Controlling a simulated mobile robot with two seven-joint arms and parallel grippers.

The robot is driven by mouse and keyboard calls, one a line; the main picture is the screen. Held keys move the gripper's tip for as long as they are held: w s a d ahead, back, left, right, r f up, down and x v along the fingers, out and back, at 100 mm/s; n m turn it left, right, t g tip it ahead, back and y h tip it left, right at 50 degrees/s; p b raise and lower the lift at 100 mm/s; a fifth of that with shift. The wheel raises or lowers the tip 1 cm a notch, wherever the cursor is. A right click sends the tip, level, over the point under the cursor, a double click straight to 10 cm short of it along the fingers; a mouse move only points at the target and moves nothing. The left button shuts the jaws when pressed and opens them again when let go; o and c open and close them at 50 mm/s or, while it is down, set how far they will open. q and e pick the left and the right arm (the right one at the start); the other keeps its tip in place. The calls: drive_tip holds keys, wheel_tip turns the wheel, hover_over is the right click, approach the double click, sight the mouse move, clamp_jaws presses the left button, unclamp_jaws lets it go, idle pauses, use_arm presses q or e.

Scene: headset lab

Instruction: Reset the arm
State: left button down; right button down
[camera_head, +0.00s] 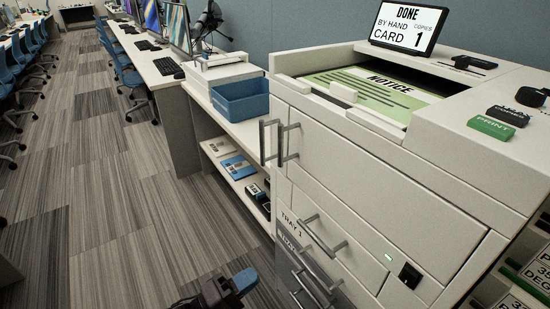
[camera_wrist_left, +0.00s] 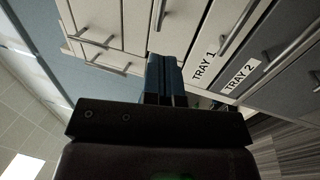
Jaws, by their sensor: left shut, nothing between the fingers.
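My left gripper (camera_head: 244,281) is low at the bottom of the head view, in front of and left of the printer's lower drawers. Its blue fingers are together with nothing between them. The fingers also show in the left wrist view (camera_wrist_left: 165,76), pointing towards the pale cabinet fronts, apart from the handles as far as I can tell. My right gripper is not in view.
The large printer (camera_head: 400,170) fills the right, with protruding handles on its door and Tray 1 drawer (camera_head: 318,232). A green notice (camera_head: 385,90) lies in its top recess. A blue bin (camera_head: 240,97) stands on the side shelf unit.

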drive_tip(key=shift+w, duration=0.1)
